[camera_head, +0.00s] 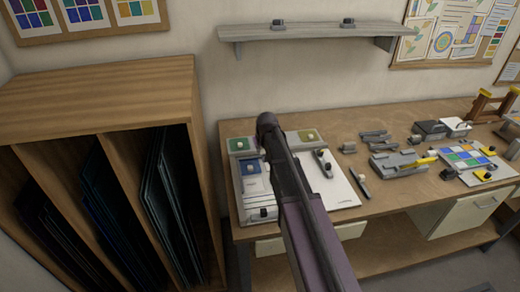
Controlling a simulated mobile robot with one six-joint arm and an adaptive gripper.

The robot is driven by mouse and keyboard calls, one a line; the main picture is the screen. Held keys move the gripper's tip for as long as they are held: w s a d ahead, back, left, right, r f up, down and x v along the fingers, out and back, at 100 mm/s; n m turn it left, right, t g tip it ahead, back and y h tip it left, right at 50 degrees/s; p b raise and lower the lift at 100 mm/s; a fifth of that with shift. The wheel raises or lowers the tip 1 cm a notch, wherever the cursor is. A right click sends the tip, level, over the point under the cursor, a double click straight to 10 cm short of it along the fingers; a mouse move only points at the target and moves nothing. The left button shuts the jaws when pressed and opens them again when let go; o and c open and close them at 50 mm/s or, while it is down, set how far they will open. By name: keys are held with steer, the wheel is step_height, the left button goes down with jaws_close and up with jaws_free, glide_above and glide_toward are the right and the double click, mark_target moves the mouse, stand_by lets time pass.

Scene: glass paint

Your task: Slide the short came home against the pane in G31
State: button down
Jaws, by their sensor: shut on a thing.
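My dark arm crosses the left part of the bench, and my gripper is hidden behind it. A white board (343,195) lies under the arm near the bench's left end. A grey bar with a knob (323,163) lies on the board's right part. A dark bar (360,182) lies just off its right edge. I cannot tell which piece is the short came, and no G31 mark is readable.
The wooden bench (415,200) holds grey blocks (375,136), a grey tool with a yellow part (402,163) and a coloured panel (466,157) further right. A wooden rack (100,110) of dark sheets stands left. A wall shelf (310,31) hangs above. The bench's front middle is clear.

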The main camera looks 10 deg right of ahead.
mark_target(263, 155)
steer(key=shift+f+b, duration=2.25)
steer(key=shift+f, duration=0.2)
steer(key=shift+f, duration=0.2)
steer(key=shift+a, duration=0.6)
stand_by(1.5)
steer(key=shift+c, duration=2)
jaws_free()
steer(key=shift+r, duration=0.15)
step_height(263, 155, up, 7)
steer(key=p, duration=0.6)
steer(key=shift+p, duration=0.35)
